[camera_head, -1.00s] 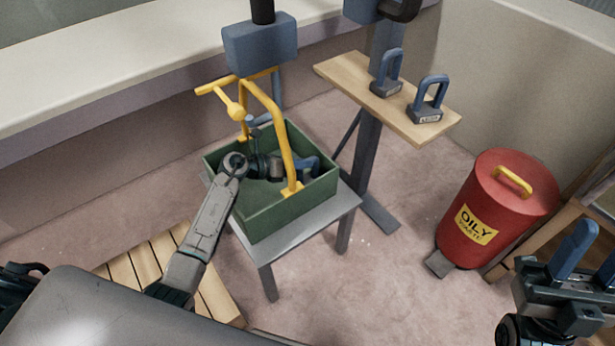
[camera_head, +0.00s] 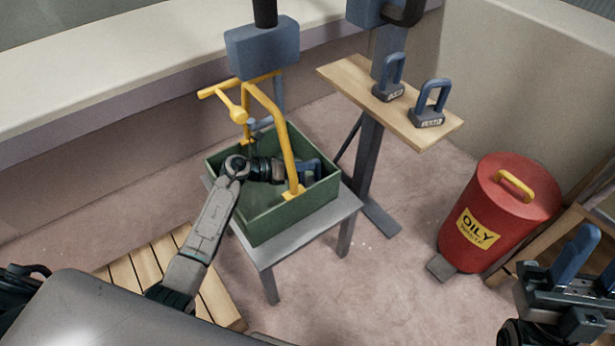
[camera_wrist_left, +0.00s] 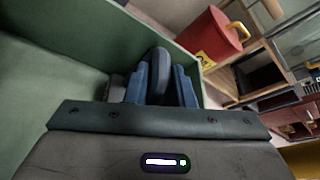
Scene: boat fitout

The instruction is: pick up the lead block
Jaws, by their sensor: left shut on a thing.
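My left gripper (camera_head: 312,170) reaches down inside the green box, behind the yellow frame. In the left wrist view its blue fingers (camera_wrist_left: 161,88) are shut on the dark, rounded handle (camera_wrist_left: 158,66) of what looks like the lead block. A grey part of the block (camera_wrist_left: 115,86) shows beside the fingers; the rest is hidden by the gripper. I cannot tell whether the block is clear of the box floor. My right gripper (camera_head: 590,265) is empty at the lower right, its blue fingers apart.
The green box (camera_head: 290,222) stands on a grey table (camera_head: 345,205). The yellow frame (camera_head: 287,140) rises close to my left arm. Two more blue-handled blocks (camera_head: 389,80) (camera_head: 428,115) stand on a wooden shelf (camera_head: 335,75). A red oily-waste bin (camera_head: 510,215) is at right.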

